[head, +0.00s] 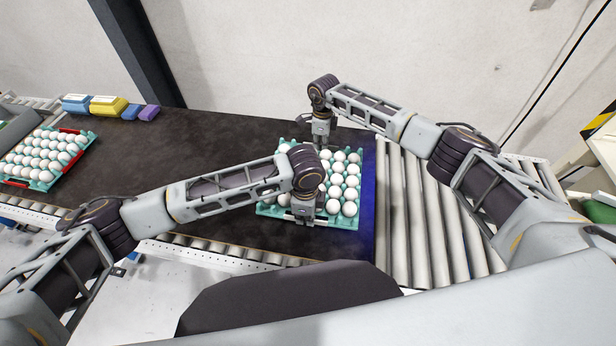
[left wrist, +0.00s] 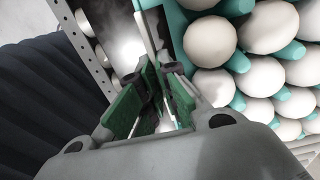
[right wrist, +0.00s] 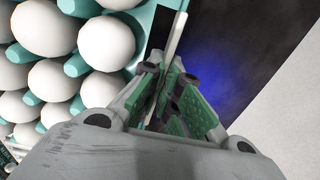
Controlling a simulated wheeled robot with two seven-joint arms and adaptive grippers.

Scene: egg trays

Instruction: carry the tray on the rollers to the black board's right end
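A teal tray (head: 346,223) full of white eggs lies flat on the black board (head: 190,150) at its right end, beside a blue-lit strip. My left gripper (head: 303,217) is at the tray's near edge. In the left wrist view my left gripper (left wrist: 160,100) has its green-padded fingers close together around a pale strip on the tray's side. My right gripper (head: 320,141) is at the far edge. In the right wrist view my right gripper (right wrist: 172,95) is likewise closed around a pale strip beside the tray (right wrist: 143,20). My left forearm hides part of the eggs.
Bare rollers (head: 425,215) lie just right of the board. A second egg tray (head: 40,183) with red side strips stands at the far left. Blue, yellow and purple packs (head: 108,106) lie at the back left. The board's middle is clear.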

